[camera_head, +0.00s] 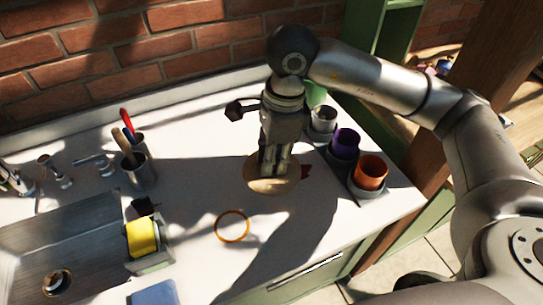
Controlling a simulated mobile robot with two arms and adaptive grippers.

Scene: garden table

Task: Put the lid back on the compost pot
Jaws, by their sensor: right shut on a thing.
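A round, light wooden disc, which looks like the lid (254,183), is below my right gripper (275,170) near the middle of the white counter. The gripper points down and is shut on the lid near its middle, hiding part of its top. The lid looks about level; I cannot tell its height above the counter. I cannot make out the compost pot for certain. A thin orange ring (219,235) shows left of and nearer than the lid; whether it is a pot's rim or a loose ring is unclear. My left gripper is out of view.
A tray at the right holds grey (323,125), purple (346,142) and orange cups (371,168). A utensil cup (141,174), a yellow sponge (142,238) and a sink (90,235) are at the left.

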